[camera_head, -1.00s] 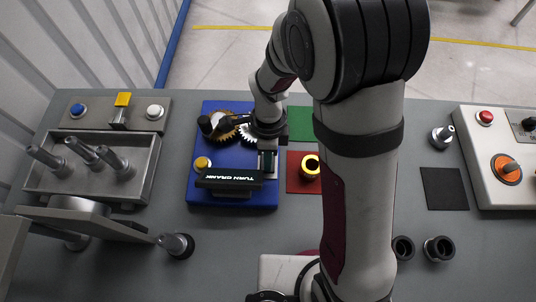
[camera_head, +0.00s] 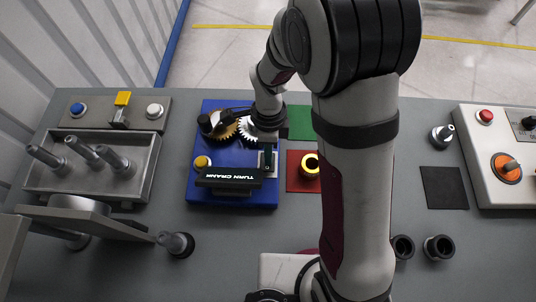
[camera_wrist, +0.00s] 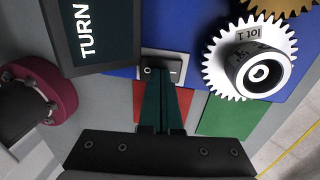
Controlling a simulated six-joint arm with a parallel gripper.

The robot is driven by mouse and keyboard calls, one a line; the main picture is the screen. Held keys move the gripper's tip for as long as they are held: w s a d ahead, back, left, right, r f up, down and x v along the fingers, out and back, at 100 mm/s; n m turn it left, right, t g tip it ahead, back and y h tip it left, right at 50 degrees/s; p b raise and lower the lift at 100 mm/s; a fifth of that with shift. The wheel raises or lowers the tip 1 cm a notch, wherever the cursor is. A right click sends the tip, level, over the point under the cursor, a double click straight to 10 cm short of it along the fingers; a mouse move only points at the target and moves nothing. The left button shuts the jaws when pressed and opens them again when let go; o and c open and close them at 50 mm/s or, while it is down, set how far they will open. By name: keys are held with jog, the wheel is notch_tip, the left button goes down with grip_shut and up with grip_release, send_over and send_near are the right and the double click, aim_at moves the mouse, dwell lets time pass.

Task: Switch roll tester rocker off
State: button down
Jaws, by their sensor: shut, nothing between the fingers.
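The rocker switch (camera_wrist: 163,66) sits in a small framed plate on the blue drive unit (camera_head: 230,195), beside the black TURN CRANK display. In the wrist view my gripper (camera_wrist: 160,84) is shut and empty, its dark green fingers together. Its fingertips are right at the rocker's near edge and hide part of it. I cannot tell whether they touch it or which side of the rocker is pressed. In the head view the fingers and the switch plate (camera_head: 261,162) show below my wrist, at the right side of the blue unit.
The display (camera_wrist: 95,30) is left of the switch, and a white gear (camera_wrist: 250,60) is right of it. A yellow button (camera_head: 202,162) is on the unit. Red (camera_head: 296,182) and green (camera_head: 300,122) mats lie to the right. A tray with several pegs (camera_head: 85,165) stands left.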

notch_tip(320, 180, up, 14)
jog(key=w, duration=0.2)
dwell(0.4)
jog(key=shift+f, duration=0.1)
jog(key=s+f, duration=0.1)
jog(key=f, duration=0.3)
jog(key=s+f, duration=0.1)
jog(key=f, duration=0.4)
jog(key=s+f, duration=0.1)
jog(key=f, duration=0.3)
jog(key=shift+s+f, duration=0.25)
jog(key=shift+f, duration=0.15)
jog(key=shift+s+f, duration=0.1)
jog(key=shift+f, duration=0.15)
